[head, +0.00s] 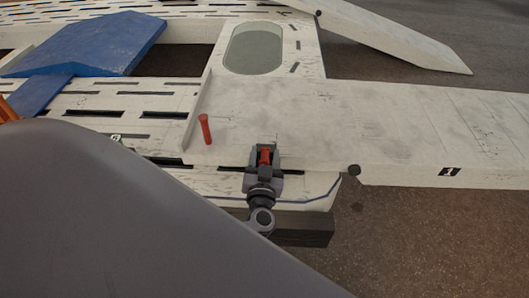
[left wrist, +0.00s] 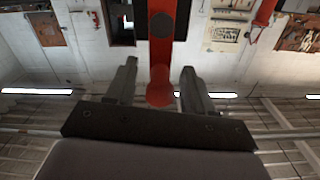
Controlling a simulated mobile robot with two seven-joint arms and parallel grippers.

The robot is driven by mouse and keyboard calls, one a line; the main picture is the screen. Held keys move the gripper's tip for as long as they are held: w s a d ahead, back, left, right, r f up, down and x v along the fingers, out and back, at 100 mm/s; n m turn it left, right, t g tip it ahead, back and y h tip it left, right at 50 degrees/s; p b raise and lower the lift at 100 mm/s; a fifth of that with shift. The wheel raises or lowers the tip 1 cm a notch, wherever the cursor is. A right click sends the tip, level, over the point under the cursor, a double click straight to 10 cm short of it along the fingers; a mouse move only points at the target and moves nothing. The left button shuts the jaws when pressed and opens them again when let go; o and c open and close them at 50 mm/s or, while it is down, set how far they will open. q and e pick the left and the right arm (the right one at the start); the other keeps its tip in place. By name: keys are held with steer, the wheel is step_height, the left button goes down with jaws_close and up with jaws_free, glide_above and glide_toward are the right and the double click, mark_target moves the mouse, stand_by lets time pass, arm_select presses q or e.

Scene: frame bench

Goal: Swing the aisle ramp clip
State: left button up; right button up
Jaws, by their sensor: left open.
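My left gripper (head: 264,156) is at the near edge of the white bench, in front of the ramp's near left corner. It is open. A red clip lever (head: 265,157) shows between its fingers. In the left wrist view, the red lever (left wrist: 161,60) runs down from the top edge and ends in a rounded knob. The fingers of the left gripper (left wrist: 159,72) stand on either side of it, with a gap at each side. A second red lever (head: 205,129) stands upright, slightly tilted, to the left of the gripper. My right gripper is not in view.
The white ramp (head: 430,130) extends to the right over dark ground. A blue ramp-shaped piece (head: 95,45) lies at the back left of the slotted bench (head: 130,100). Another white ramp (head: 400,38) slopes down at the back right. A dark beam (head: 305,229) lies below the gripper.

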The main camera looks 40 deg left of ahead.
arm_select(q)
steer(key=shift+w, duration=0.15)
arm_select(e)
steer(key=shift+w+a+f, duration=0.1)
arm_select(q)
steer(key=shift+c, duration=0.3)
jaws_close()
